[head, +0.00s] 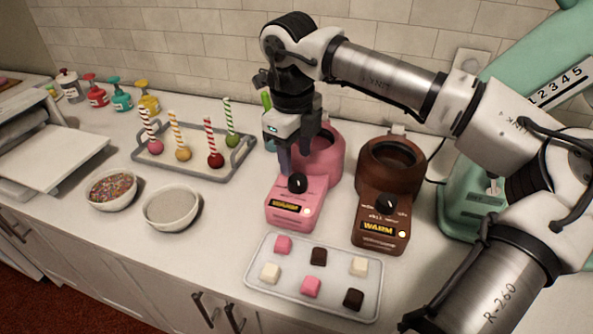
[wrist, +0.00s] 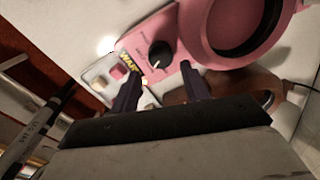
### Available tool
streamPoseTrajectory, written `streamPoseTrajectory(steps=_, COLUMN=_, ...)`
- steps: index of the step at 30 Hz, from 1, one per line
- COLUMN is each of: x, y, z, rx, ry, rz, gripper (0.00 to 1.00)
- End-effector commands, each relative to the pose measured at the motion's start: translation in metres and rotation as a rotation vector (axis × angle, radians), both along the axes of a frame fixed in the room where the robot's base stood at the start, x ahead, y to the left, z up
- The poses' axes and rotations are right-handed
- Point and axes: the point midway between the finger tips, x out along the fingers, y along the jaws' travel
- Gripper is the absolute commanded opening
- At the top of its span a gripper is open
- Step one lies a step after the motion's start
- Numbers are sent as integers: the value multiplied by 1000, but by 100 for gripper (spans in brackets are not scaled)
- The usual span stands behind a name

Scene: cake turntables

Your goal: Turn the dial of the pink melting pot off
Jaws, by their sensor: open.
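The pink melting pot (head: 290,212) stands on the counter, with its round pot at the back and a sloped control front. Its black dial (head: 297,183) is on that front, above a "WARM" label and a small lit lamp (head: 307,210). In the wrist view the dial (wrist: 160,54) shows a white pointer mark and lies just beyond and between the fingertips. My gripper (head: 291,165) hangs fingers-down behind and above the dial. In the wrist view its two dark fingers (wrist: 161,80) are apart with nothing between them. Contact with the dial is not visible.
A brown melting pot (head: 378,232), also with a lit lamp, stands close on the right. A tray of candy squares (head: 255,290) lies in front. A rack of cake pops (head: 190,172) and two bowls (head: 172,222) are left. A mint-green appliance (head: 465,207) stands right.

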Motion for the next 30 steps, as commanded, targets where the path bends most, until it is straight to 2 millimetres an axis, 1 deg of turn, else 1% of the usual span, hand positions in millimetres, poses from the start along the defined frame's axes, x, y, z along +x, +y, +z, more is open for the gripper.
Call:
streamPoseTrajectory(steps=3, x=1, y=-1, z=-22, rx=2, ry=3, rz=1, gripper=46)
streamPoseTrajectory(steps=6, x=1, y=-1, z=-38, rx=2, ry=3, rz=1, gripper=46)
streamPoseTrajectory(steps=9, x=2, y=-2, z=-49, rx=1, ry=1, rz=1, gripper=46)
streamPoseTrajectory(steps=14, x=3, y=-2, z=-58, rx=1, ry=-1, rz=0, gripper=46)
streamPoseTrajectory(steps=21, x=3, y=-2, z=-59, rx=1, ry=-1, rz=0, gripper=46)
streamPoseTrajectory(steps=22, x=3, y=-2, z=-59, rx=1, ry=-1, rz=0, gripper=45)
streamPoseTrajectory(steps=23, x=3, y=-2, z=-59, rx=1, ry=-1, rz=0, gripper=41)
streamPoseTrajectory(steps=29, x=3, y=-2, z=-58, rx=1, ry=-1, rz=0, gripper=14)
streamPoseTrajectory(steps=30, x=3, y=-2, z=-58, rx=1, ry=-1, rz=0, gripper=14)
